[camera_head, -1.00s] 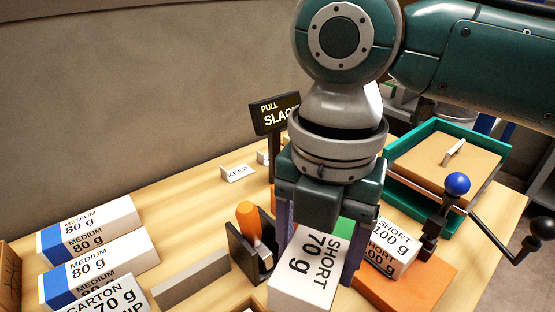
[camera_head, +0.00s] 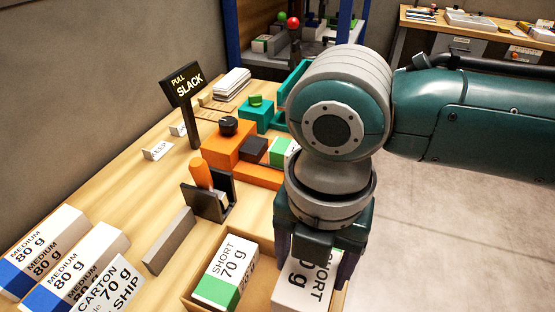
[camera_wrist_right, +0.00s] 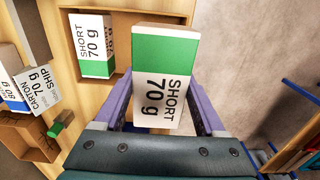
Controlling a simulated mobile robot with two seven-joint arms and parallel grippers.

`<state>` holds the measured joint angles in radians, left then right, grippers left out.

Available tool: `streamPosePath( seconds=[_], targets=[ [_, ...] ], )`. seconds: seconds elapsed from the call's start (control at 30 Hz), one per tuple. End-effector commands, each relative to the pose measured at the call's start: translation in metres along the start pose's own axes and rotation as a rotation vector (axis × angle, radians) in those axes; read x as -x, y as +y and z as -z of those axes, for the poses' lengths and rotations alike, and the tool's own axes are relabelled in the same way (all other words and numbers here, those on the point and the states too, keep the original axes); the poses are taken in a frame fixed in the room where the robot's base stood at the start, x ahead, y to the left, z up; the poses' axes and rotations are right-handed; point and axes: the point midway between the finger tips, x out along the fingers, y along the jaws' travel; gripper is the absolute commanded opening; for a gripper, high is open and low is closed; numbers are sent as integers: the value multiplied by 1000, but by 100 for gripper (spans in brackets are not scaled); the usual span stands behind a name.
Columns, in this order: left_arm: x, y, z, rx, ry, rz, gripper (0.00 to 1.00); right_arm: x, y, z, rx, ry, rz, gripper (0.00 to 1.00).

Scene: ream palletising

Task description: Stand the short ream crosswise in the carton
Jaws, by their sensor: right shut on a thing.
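My right gripper (camera_head: 316,268) is shut on a white-and-green short 70 g ream (camera_head: 295,290). In the right wrist view the held ream (camera_wrist_right: 165,85) sits between the two fingers, its green end pointing away from the gripper. The open brown carton (camera_head: 262,290) is at the bottom of the head view, and the held ream is at its right side. I cannot tell whether the held ream is above the rim or inside. Another short 70 g ream (camera_head: 225,270) stands in the carton's left part, also in the right wrist view (camera_wrist_right: 95,45). My left gripper is not in view.
Medium 80 g reams (camera_head: 75,260) and a carton label (camera_head: 108,285) are at the left. A grey bar (camera_head: 168,240), a black holder with an orange handle (camera_head: 208,190), an orange fixture (camera_head: 240,172) and a slack sign (camera_head: 182,85) stand behind. Floor lies right of the table.

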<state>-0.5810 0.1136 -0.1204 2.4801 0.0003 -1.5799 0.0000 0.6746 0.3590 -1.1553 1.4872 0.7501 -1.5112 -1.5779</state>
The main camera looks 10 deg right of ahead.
Motion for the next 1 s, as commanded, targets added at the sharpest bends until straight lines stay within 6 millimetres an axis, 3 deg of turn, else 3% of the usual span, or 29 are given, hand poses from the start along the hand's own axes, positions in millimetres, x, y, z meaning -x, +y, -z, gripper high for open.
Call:
streamPosePath(
  seconds=[0.27,0.8,1.0],
  targets=[
    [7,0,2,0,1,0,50,3,0,1,0,0,-1,0],
    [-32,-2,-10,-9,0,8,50,-52,0,1,-1,0,-1,0],
    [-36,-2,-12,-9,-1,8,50,-60,1,1,0,-1,-1,0]
  ],
)
